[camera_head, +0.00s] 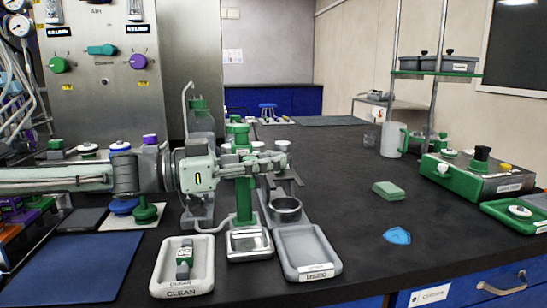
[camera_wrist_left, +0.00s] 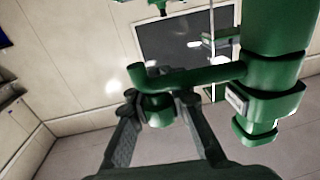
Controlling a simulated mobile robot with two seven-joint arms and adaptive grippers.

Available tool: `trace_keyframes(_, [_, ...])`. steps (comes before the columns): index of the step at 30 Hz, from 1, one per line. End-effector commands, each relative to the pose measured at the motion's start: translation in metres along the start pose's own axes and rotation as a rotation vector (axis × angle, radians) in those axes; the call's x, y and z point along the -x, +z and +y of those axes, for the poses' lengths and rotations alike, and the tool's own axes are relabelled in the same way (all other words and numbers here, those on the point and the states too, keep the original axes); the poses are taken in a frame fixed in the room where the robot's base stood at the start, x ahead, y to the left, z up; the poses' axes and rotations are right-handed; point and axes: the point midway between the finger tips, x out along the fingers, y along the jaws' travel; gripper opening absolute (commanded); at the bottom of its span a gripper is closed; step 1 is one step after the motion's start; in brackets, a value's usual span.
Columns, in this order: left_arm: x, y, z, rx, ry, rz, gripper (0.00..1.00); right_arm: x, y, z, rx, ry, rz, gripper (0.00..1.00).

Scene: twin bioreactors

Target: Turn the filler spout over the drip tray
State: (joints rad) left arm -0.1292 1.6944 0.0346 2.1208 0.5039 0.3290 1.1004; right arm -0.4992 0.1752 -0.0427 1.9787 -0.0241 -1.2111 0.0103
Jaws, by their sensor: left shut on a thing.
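The green filler column (camera_head: 243,200) stands upright mid-bench, partly hidden by my left arm. In the left wrist view its thick green body (camera_wrist_left: 275,55) is at the right, and the green spout (camera_wrist_left: 195,76) reaches sideways from it. My left gripper (camera_head: 284,158) is at the spout's free end, right of the column in the head view. In the wrist view its fingers (camera_wrist_left: 163,105) are closed on the spout's end. The metal drip tray (camera_head: 250,252) sits low at the column's foot. In the head view the spout is largely hidden by the gripper. My right gripper is out of view.
A tray marked CLEAN (camera_head: 205,278) and a grey tray marked USED (camera_head: 309,250) flank the drip tray. A metal ring holder (camera_head: 286,205) stands behind the USED tray. A green sponge (camera_head: 388,190) and blue piece (camera_head: 397,236) lie right, with clear bench around them.

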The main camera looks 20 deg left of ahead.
Motion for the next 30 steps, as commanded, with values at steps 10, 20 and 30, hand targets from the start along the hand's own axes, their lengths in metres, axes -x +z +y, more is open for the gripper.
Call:
trace_keyframes(10, [0.007,-0.003,0.001,-0.003,0.093,-0.001,0.00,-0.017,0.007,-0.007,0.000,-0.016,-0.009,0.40])
trace_keyframes(20, [0.009,-0.003,0.003,-0.001,0.118,0.000,0.00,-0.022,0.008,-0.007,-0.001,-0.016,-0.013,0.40])
trace_keyframes(30, [0.009,-0.003,0.003,-0.001,0.119,0.001,0.21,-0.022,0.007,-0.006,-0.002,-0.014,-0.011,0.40])
